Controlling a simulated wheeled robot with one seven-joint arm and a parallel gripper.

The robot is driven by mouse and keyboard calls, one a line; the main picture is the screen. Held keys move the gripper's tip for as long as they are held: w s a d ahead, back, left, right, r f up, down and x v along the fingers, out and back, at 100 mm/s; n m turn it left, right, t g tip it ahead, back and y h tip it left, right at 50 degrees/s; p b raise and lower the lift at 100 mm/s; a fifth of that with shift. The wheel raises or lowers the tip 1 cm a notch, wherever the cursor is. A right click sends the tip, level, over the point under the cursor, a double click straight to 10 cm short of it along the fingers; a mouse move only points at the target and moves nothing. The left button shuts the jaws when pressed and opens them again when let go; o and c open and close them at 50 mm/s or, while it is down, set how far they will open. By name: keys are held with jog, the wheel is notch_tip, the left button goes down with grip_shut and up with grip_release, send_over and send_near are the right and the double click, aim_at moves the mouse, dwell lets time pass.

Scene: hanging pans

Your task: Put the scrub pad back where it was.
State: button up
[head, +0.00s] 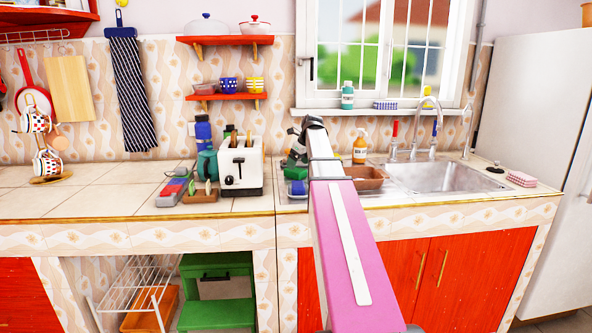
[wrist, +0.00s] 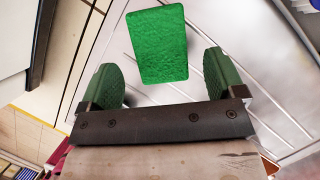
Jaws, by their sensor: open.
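A green rectangular scrub pad (wrist: 158,45) lies on the ribbed metal drainboard in the wrist view. My arm hides part of the drainboard in the head view.
A toaster (head: 240,167) stands close on the left. A brown tray (head: 365,178) and an orange soap bottle (head: 360,146) are on the right, beside the sink (head: 435,177). A pink sponge (head: 521,179) lies at the far right. A patterned sponge (head: 385,105) sits on the windowsill.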

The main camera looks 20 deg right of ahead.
jog(key=v, duration=0.7)
jog(key=shift+r, duration=0.4)
jog(key=shift+s+f, duration=0.1)
jog(key=shift+s, duration=0.1)
dwell(0.7)
